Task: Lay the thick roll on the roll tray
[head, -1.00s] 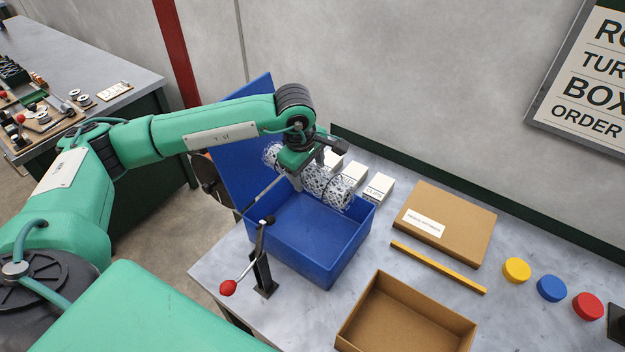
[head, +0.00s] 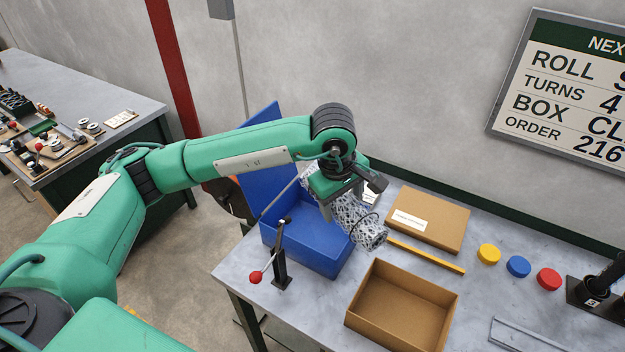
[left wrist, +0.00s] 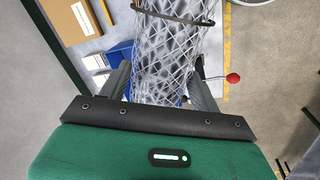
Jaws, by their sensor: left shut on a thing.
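The thick roll is a cylinder of silvery wire mesh with a dark band around it (head: 362,226). My left gripper (head: 335,203) is shut on the roll and holds it in the air, tilted, above the back right of the blue bin. In the left wrist view the mesh roll (left wrist: 165,50) runs away between the two fingers of my left gripper (left wrist: 158,85). A flat grey frame (head: 530,340) is cut off at the lower right edge; I cannot tell whether it is the roll tray. My right gripper is not in view.
A blue bin (head: 305,245) stands below the roll, with a red-knobbed lever (head: 278,258) in front. An open cardboard box (head: 405,308), its lid (head: 432,222) and a yellow bar (head: 425,256) lie to the right. Coloured buttons (head: 518,266) and a black stand (head: 597,290) are farther right.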

